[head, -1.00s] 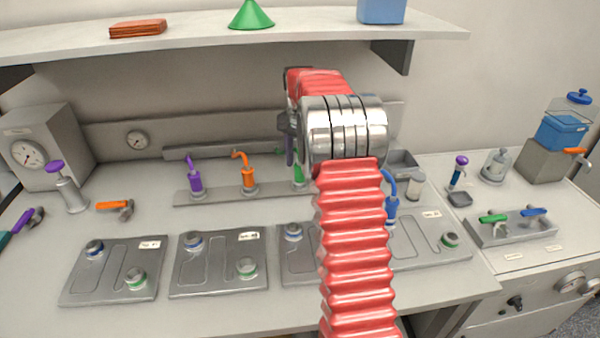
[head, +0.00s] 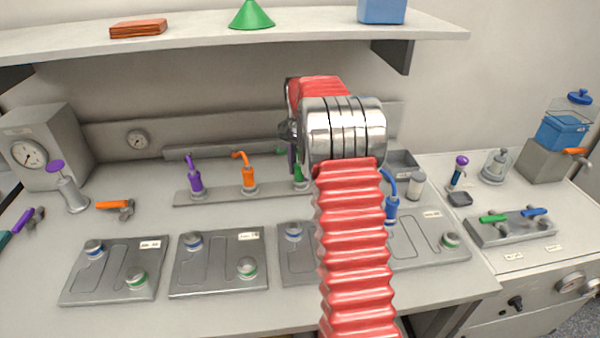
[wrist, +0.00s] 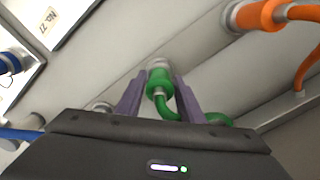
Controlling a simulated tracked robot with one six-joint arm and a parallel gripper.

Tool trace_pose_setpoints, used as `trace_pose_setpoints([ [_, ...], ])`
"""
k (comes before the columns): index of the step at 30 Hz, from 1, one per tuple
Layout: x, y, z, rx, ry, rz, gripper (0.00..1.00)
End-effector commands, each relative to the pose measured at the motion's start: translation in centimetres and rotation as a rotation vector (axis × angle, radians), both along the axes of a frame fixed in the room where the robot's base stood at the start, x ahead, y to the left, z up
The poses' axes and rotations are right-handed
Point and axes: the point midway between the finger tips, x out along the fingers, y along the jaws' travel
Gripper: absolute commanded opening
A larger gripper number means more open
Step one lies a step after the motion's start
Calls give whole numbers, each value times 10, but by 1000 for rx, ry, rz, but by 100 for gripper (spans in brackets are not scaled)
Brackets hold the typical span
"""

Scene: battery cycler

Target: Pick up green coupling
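The green coupling (wrist: 159,84) stands on the grey rack with a curved green hose, in the wrist view between the two purple-grey fingers of my gripper (wrist: 159,74). The fingers are apart, one on each side of the coupling, with narrow gaps showing; I see no clear grip. In the head view only a sliver of the green coupling (head: 298,174) shows beside my red arm, which hides the rest. My gripper is mostly hidden there behind the wrist.
The orange coupling (head: 249,178) and purple coupling (head: 195,180) stand to the left on the same rack (head: 222,196). A blue coupling (head: 392,209) stands to the right, partly behind my arm. Flat grey plates (head: 218,275) lie in front. A shelf (head: 200,30) hangs above.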

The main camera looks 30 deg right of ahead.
Motion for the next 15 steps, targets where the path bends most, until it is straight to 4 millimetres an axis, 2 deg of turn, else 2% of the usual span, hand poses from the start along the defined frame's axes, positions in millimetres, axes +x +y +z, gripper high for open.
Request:
trace_pose_setpoints([
  [2, 0, 0, 0, 0, 0, 0, 28],
  [12, 0, 0, 0, 0, 0, 0, 5],
  [15, 0, 0, 0, 0, 0, 0, 3],
])
